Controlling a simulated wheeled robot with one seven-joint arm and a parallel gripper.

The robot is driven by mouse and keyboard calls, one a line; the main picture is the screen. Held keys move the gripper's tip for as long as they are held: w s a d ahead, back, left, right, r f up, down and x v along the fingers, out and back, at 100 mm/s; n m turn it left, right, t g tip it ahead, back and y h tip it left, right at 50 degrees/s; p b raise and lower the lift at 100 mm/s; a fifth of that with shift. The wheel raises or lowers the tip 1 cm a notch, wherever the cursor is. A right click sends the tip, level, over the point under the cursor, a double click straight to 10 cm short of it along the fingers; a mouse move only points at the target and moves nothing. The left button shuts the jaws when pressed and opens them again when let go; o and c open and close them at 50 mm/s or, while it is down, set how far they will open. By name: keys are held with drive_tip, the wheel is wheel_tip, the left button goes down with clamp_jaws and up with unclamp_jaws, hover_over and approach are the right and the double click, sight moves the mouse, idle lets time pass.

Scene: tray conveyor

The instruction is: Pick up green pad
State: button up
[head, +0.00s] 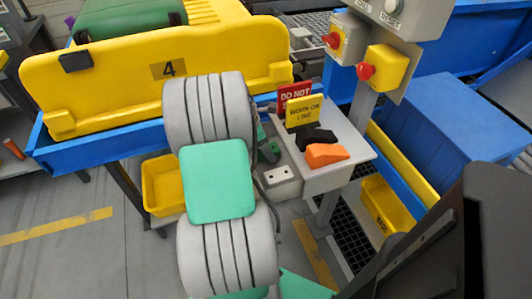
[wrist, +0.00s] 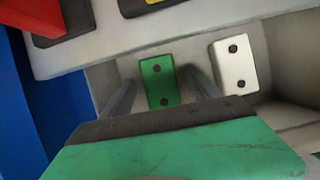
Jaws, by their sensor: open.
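The green pad (wrist: 160,82) is a small upright green block with two dark round spots, seen in the wrist view. It lies on a light grey surface below a shelf edge. My gripper (wrist: 160,77) is open, with one grey finger on each side of the pad. Gaps show between the fingers and the pad, and I cannot tell how far down the fingers reach. In the head view the pad (head: 268,152) is a small green patch, partly hidden by my arm. The fingers are mostly hidden there.
A white pad (wrist: 234,63) with two dark spots lies just right of my right finger. A grey shelf (head: 340,172) holds black and orange blocks (head: 326,154) and red and yellow signs (head: 303,112). A yellow bin (head: 160,185) stands to the left. A control post stands behind.

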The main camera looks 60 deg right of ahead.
drive_tip(key=shift+f+p, duration=0.3)
drive_tip(key=shift+p, duration=0.1)
idle(0.3)
drive_tip(key=c, duration=1.5)
